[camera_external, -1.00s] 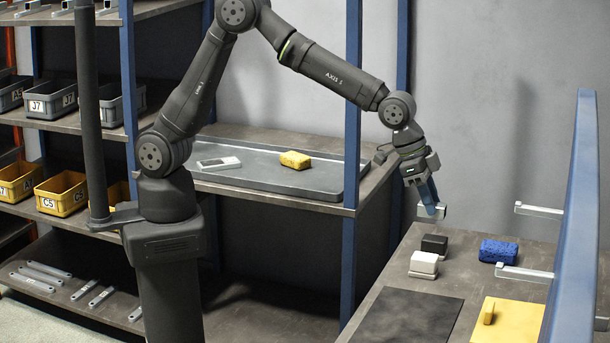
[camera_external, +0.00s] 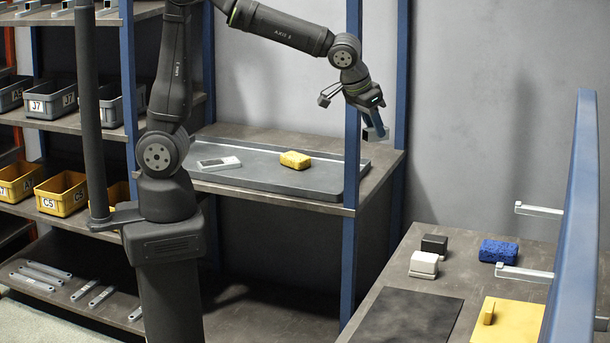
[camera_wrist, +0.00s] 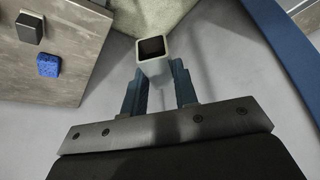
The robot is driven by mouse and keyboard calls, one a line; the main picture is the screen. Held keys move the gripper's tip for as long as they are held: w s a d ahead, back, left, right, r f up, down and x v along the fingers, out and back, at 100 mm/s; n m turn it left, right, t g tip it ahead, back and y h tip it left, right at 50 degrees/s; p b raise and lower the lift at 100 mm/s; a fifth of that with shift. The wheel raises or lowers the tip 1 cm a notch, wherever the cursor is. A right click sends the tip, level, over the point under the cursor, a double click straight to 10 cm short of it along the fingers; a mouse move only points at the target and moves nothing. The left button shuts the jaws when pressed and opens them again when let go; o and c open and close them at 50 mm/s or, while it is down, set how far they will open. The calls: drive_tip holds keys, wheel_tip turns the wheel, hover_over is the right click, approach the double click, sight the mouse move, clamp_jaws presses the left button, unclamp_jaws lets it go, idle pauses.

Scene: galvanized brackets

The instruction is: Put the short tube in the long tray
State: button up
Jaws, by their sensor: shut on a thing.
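The short tube (camera_wrist: 153,48) is a pale grey square tube with a dark open end. My gripper (camera_wrist: 158,88) is shut on it, with a blue finger on each side. In the external view my gripper (camera_external: 374,122) is raised in front of the blue post, right of and above the long tray, and the tube (camera_external: 377,135) shows small at its fingertips. The long tray (camera_external: 262,183) is grey with a low rim and lies on the middle shelf.
A blue upright post (camera_external: 351,150) stands at the shelf's front right corner, close to my gripper. The right-hand table holds a black block (camera_external: 434,244), a white block (camera_external: 424,264), a blue sponge (camera_external: 498,251) and a yellow board (camera_external: 510,318). Much of the tray's floor is clear.

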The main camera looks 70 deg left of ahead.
drive_tip(key=s+a+r+n+g+y, duration=0.1)
drive_tip(key=s+a+n, duration=0.25)
drive_tip(key=a, duration=0.55)
drive_tip(key=s+a+r+n+y, duration=0.2)
drive_tip(key=a+n, duration=0.2)
drive_tip(key=a, duration=0.5)
drive_tip(key=s+a+f+n+g, duration=0.1)
drive_tip(key=s+a+f+n, duration=0.2)
drive_tip(key=a+f, duration=0.4)
drive_tip(key=s+a+f+n+g, duration=0.2)
drive_tip(key=a+f+n, duration=0.3)
drive_tip(key=a+f, duration=0.3)
drive_tip(key=s+a+f+n+g+y, duration=0.1)
drive_tip(key=s+a+f+n, duration=0.3)
drive_tip(key=a+f, duration=0.4)
drive_tip(key=shift+s+a+f+g, duration=0.1)
drive_tip(key=shift+s+a+g, duration=0.1)
drive_tip(key=shift+a, duration=0.9)
drive_tip(key=shift+s+a+f+g, duration=0.1)
drive_tip(key=shift+s+a+g, duration=0.1)
drive_tip(key=shift+a, duration=0.9)
drive_tip(key=shift+a+f, duration=0.1)
drive_tip(key=shift+a, duration=0.15)
drive_tip(key=shift+f, duration=2.05)
drive_tip(key=shift+f, duration=0.1)
